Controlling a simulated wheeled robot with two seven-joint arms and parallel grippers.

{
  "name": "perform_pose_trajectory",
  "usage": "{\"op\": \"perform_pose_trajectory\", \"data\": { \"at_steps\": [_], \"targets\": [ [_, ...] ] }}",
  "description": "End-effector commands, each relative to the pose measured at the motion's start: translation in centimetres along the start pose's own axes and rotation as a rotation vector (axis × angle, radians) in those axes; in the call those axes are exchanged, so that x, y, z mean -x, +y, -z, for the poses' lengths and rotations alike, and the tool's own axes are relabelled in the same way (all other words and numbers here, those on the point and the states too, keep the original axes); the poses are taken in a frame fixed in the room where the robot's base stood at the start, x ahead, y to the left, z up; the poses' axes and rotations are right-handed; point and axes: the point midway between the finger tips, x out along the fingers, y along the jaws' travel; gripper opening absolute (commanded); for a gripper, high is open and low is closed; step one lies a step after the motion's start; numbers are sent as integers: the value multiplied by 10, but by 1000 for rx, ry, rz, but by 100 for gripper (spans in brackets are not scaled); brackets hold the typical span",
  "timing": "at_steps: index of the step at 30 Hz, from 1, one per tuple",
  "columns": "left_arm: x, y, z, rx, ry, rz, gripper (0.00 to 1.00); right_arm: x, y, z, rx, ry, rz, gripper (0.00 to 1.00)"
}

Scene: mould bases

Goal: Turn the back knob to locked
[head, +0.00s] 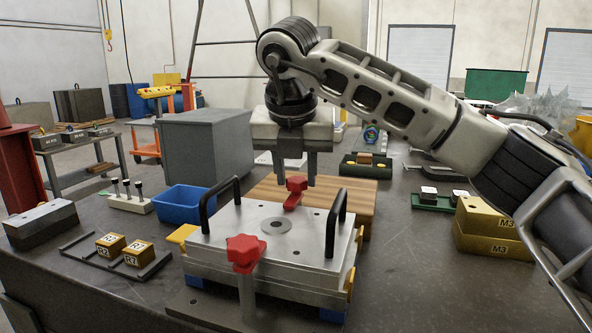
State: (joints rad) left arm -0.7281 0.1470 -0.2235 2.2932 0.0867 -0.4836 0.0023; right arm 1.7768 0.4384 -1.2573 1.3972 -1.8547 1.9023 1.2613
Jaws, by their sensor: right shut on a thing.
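The back knob (295,184) is red and stands at the far edge of a metal mould base (225,234). A red arm or handle part of it slants down to the left. My right gripper (296,179) comes down on it from above, with its fingers on either side, shut on the knob. My left gripper is not in view.
Two black handles (336,222) rise from the plate at left and right. A blue bin (184,199) and a rack with gold blocks (138,253) lie left. Gold M3 blocks (485,225) stand right, near my right arm. A wooden board (352,201) lies behind.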

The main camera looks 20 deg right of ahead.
Motion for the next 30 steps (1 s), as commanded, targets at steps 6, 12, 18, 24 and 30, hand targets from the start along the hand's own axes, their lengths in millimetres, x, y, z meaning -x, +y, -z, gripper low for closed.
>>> {"op": "perform_pose_trajectory", "data": {
  "at_steps": [6, 12, 18, 24, 30],
  "targets": [
    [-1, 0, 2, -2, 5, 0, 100, 1, 0, 0, 0, -1, -2, 56],
    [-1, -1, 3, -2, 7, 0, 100, 0, 0, 0, 1, 0, -1, 56],
    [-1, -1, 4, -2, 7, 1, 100, 13, 0, -1, 1, -2, -3, 56],
    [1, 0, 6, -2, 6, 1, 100, 56, 1, -1, 1, -5, -5, 56],
    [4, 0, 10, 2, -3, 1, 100, 108, 0, -2, 0, -6, -2, 56]
  ]
}}
